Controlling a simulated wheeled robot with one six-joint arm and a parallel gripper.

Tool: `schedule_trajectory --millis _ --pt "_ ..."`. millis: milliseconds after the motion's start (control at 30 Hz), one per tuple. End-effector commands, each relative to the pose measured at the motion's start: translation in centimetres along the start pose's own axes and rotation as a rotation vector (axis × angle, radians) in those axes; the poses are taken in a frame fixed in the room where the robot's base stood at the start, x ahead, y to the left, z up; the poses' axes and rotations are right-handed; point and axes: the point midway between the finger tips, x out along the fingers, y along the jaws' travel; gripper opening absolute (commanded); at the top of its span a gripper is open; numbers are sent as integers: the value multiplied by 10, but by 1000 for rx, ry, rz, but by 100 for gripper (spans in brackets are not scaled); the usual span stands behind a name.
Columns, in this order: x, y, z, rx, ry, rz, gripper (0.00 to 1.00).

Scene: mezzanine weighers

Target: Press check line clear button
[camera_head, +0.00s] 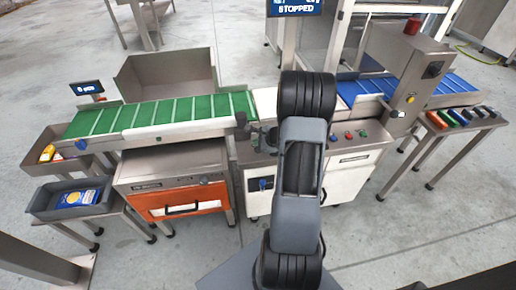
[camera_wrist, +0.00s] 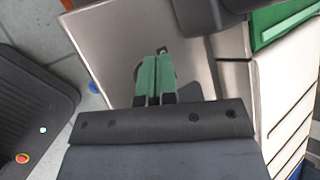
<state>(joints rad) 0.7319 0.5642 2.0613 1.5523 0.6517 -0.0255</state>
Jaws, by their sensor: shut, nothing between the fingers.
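A small dark fitting (camera_wrist: 163,50) shows by the fingertips; contact cannot be told.
A green belt (camera_head: 150,113) runs left of the panel, a blue belt (camera_head: 362,90) right. A blue knob (camera_head: 263,183) is on the cabinet front. Bins (camera_head: 68,197) stand at left, and a side table (camera_head: 460,127) with coloured items at right. Open floor lies in front.

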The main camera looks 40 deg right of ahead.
Motion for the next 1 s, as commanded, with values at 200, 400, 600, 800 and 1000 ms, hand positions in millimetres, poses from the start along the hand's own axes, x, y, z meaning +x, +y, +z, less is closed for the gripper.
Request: schedule_trajectory --millis 200,400,600,800,1000 --pt "0 0 0 -1 0 0 0" --pt "-7 -6 5 -2 0 -1 0" --pt "-21 -16 15 -1 0 -1 0" --pt "-34 -24 24 -2 0 0 0" --pt "-35 -26 26 -1 0 0 0"
